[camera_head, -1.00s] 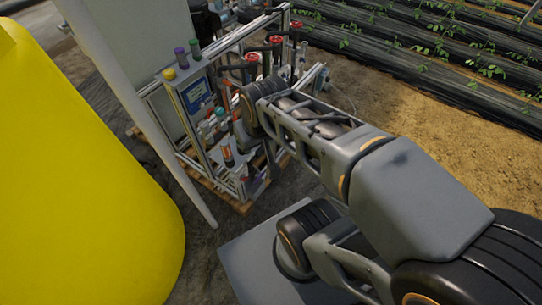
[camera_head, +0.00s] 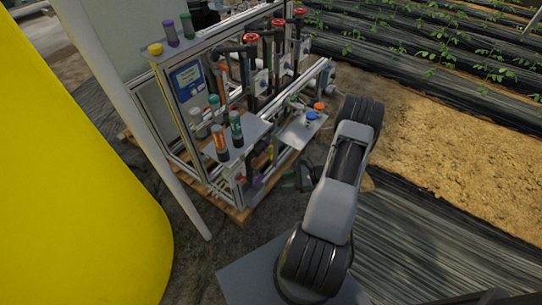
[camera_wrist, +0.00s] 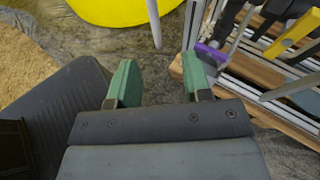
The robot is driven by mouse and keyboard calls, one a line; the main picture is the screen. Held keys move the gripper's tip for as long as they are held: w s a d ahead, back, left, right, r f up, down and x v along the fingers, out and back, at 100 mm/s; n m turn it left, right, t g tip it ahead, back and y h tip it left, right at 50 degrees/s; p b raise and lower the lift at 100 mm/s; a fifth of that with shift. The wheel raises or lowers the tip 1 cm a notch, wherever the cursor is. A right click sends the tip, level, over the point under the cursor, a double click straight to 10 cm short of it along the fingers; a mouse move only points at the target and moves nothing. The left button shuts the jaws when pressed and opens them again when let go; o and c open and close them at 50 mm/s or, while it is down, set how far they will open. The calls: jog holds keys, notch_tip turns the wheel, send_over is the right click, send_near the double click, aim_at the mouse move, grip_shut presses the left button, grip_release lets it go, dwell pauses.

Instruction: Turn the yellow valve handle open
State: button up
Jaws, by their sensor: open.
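The yellow valve handle (camera_wrist: 292,35) shows at the upper right of the wrist view, on dark pipework inside the skid frame. In the head view, a small yellow strip low in the skid (camera_head: 270,152) seems to be the same handle. My gripper (camera_wrist: 160,84) has green fingers held wide apart with nothing between them. It points at bare ground beside the skid, to the left of the handle in the wrist view and apart from it. In the head view my gripper (camera_head: 291,181) is small, low beside the skid's near right corner.
A purple handle (camera_wrist: 212,52) lies between my right finger and the yellow one. The skid's metal frame (camera_wrist: 192,25) and wooden pallet (camera_head: 238,214) are close by. A large yellow tank (camera_head: 75,170) stands left. Red handwheels (camera_head: 278,23) are high on the skid.

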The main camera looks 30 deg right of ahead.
jog(key=w+d+f+m+t+h, duration=0.2)
jog(key=w+d+f+m+t, duration=0.15)
jog(key=f+m+t, duration=0.2)
jog(key=m+t+h, duration=0.3)
jog(key=t, duration=0.1)
send_near(272, 149)
jog(key=shift+n+y, duration=0.3)
jog(key=shift+n, duration=0.05)
jog(key=x, duration=0.3)
jog(key=b+x, duration=0.1)
jog(key=x, duration=0.6)
jog(key=shift+w+f, duration=0.25)
jog(key=shift+w, duration=0.15)
jog(key=shift+c, duration=0.3)
grip_shut()
